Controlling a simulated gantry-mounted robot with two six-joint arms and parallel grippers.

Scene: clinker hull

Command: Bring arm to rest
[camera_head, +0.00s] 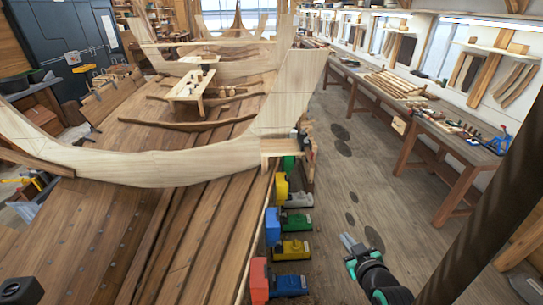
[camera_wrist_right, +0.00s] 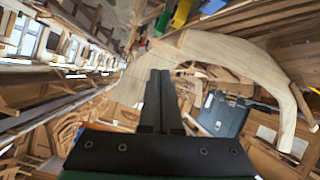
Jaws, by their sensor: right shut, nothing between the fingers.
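My right gripper (camera_head: 347,241) is over the floor on the right side of the hull in the head view, apart from everything around it. Its two fingers are together and hold nothing; they also show shut in the right wrist view (camera_wrist_right: 159,75). The right arm comes in from the bottom of the head view. My left gripper is not in the head view or the right wrist view.
The wooden hull (camera_head: 190,215) fills the left. Colored clamps, including a blue one (camera_head: 290,285) and a yellow one (camera_head: 291,250), line its right edge near my gripper. A long workbench (camera_head: 450,140) runs along the right wall. The floor (camera_head: 345,180) between is open.

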